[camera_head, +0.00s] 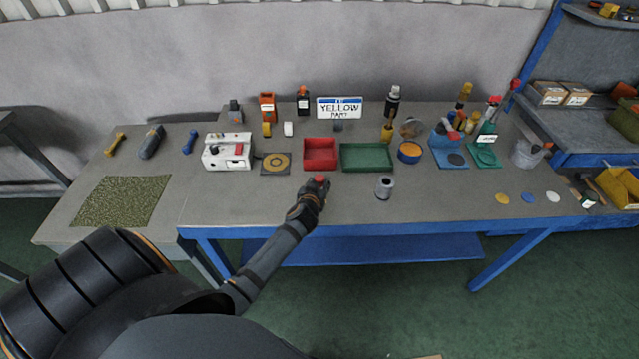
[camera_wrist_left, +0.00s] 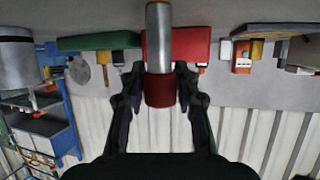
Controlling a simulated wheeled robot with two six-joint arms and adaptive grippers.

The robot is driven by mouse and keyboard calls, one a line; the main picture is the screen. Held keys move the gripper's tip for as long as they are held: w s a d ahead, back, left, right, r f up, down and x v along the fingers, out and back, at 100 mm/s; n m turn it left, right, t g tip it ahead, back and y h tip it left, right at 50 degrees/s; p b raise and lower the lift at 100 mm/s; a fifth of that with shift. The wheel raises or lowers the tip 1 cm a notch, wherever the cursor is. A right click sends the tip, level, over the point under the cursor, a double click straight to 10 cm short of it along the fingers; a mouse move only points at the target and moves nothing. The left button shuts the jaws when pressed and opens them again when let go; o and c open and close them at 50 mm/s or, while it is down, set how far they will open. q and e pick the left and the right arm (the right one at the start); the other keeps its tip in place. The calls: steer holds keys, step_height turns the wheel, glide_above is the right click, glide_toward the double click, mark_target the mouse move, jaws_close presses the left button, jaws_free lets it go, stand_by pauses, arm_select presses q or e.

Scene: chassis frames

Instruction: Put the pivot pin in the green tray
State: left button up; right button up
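My left gripper (camera_head: 312,196) is over the front part of the table, in front of the red tray. In the left wrist view the left gripper (camera_wrist_left: 160,92) is shut on the pivot pin (camera_wrist_left: 159,38), which has a silver shaft and a red end between the fingers. In the head view only the red end of the pivot pin (camera_head: 320,180) shows clearly. The green tray (camera_head: 367,158) lies behind and to the right of the gripper and looks empty. The green tray also shows in the left wrist view (camera_wrist_left: 88,42). My right gripper is not in view.
The red tray (camera_head: 320,154) stands just left of the green tray. A grey hollow cylinder (camera_head: 384,188) stands in front of the green tray. A white box fixture (camera_head: 227,152) is to the left, and a round orange-topped container (camera_head: 410,152) is to the right. The front table strip is mostly clear.

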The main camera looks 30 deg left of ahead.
arm_select(q)
steer(key=o, duration=0.3)
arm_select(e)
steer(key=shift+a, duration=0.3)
arm_select(q)
steer(key=shift+r, duration=0.1)
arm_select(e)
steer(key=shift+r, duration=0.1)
